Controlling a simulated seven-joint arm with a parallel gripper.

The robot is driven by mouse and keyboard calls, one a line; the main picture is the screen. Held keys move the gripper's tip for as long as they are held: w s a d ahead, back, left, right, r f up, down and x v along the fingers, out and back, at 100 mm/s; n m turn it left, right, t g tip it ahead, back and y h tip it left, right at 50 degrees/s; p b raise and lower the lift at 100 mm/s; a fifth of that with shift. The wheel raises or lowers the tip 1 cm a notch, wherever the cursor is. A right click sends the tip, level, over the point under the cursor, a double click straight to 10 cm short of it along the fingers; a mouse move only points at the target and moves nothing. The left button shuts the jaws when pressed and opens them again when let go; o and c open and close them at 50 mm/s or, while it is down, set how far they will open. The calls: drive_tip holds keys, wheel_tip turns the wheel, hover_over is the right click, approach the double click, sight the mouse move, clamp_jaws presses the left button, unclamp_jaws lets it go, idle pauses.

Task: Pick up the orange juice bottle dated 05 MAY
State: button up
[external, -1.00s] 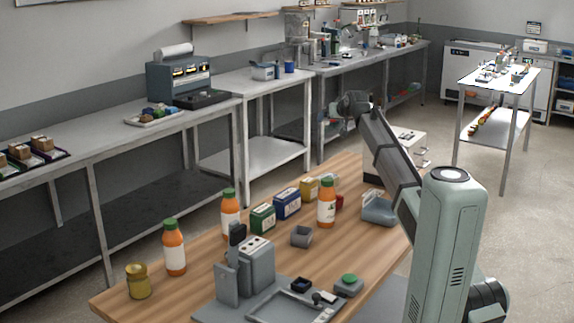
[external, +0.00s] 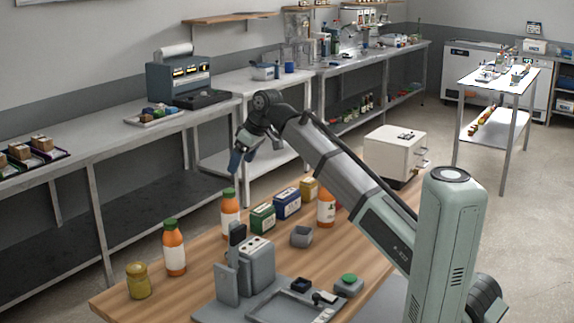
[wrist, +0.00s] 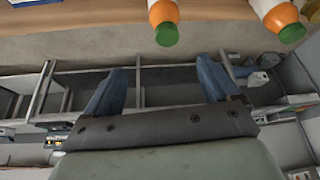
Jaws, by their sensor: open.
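Three orange juice bottles with green caps and white labels stand upright on the wooden table: a left one (external: 174,250), a middle one (external: 230,208) and a right one (external: 326,209), partly behind my arm. The dates are too small to read. My gripper (external: 238,162) is open and empty, above and close to the middle bottle's cap in the external view. In the wrist view, my gripper (wrist: 158,82) has its blue fingers spread over the floor and a shelf. Two orange bottles show at the top edge there, one near the middle (wrist: 163,14) and one to the right (wrist: 278,14).
A yellow-lidded jar (external: 138,281) stands left of the bottles. A green box (external: 262,218), a blue box (external: 287,204) and a grey cup (external: 301,236) sit between the bottles. A grey device (external: 257,264) stands in front. A white box machine (external: 394,153) is at the back.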

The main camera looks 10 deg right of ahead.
sight(230, 190)
drive_tip(key=x, duration=0.2)
drive_tip(key=s+x, duration=0.1)
drive_tip(key=x, duration=0.5)
drive_tip(key=shift+s+a+f, duration=0.1)
drive_tip(key=shift+a+f, duration=0.1)
drive_tip(key=shift+a, duration=0.2)
drive_tip(key=shift+x, duration=2.65)
drive_tip(key=shift+s+d+f, duration=0.1)
drive_tip(key=shift+s+d, duration=0.05)
drive_tip(key=shift+s, duration=0.05)
clamp_jaws()
